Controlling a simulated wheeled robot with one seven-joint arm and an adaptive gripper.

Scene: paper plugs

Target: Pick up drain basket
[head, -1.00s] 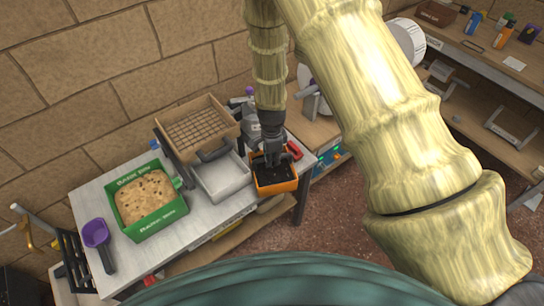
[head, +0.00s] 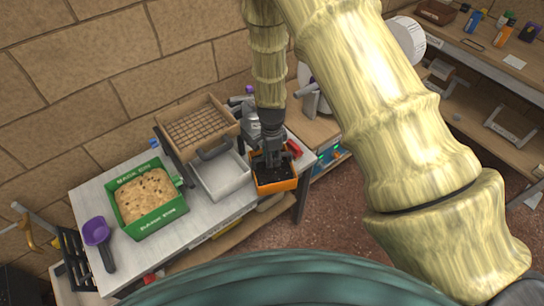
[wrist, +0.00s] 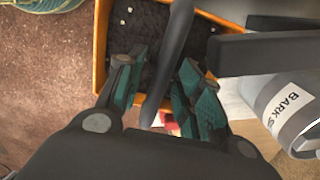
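An orange-rimmed box with dark, grainy filling (head: 275,185) sits at the right end of the table. I take it as the likely drain basket, though I cannot be sure. My gripper (head: 272,160) points down over it. In the wrist view the orange rim (wrist: 101,45) shows beyond my gripper (wrist: 162,72). A dark handle-like bar (wrist: 172,60) runs between the two teal-padded fingers. The fingers stand apart, with gaps visible beside the bar; contact is not clear. A wooden tray with a mesh bottom (head: 197,128) and grey handle stands to the left.
A white tray (head: 222,178) stands close left of the orange box. A green box of brown grain (head: 150,225) and a purple scoop (head: 96,232) lie farther left. A cylinder labelled "BARK S" (wrist: 292,105) is close by on the right in the wrist view.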

